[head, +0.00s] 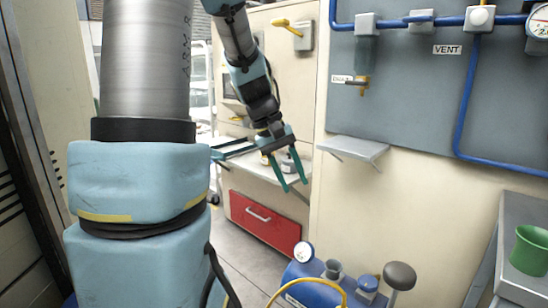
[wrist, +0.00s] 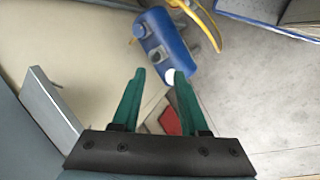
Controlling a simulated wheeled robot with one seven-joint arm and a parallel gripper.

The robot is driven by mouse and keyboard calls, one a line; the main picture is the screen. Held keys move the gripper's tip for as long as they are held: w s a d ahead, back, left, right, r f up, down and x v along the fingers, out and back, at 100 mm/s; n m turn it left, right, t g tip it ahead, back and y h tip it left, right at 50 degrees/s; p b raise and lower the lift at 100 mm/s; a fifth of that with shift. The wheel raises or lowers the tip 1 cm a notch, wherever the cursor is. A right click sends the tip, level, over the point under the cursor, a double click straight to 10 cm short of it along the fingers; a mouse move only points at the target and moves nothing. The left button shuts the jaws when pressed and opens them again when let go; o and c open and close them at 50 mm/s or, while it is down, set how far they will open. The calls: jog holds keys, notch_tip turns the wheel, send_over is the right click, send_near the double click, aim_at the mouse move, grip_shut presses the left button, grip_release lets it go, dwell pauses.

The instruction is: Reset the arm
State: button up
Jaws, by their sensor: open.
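My gripper (head: 292,182) hangs from my blue-grey arm near the middle of the head view, with its two teal fingers pointing down. The fingers are apart with nothing between them. In front of a cream wall and a work counter, it is in the air. In the wrist view my gripper (wrist: 158,85) also shows open and empty, with a blue tank beyond the fingertips, apart from them.
A blue tank (head: 312,290) with a gauge stands at the bottom. A small grey shelf (head: 352,147) juts from the wall right of my gripper. A red drawer (head: 265,227) sits below the counter. A green cup (head: 530,250) stands at the right. Grey floor is clear at lower middle.

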jog(key=s+a+f+m+t+y, duration=0.2)
jog(key=s+a+f+m+y, duration=0.15)
jog(key=s+a+f, duration=0.6)
notch_tip(320, 180, up, 14)
jog(key=w+a+p, duration=0.1)
jog(key=p, duration=1.1)
jog(key=shift+w+a+n+y, duration=0.2)
jog(key=shift+a+n+y, duration=0.05)
jog(key=shift+n+y, duration=0.2)
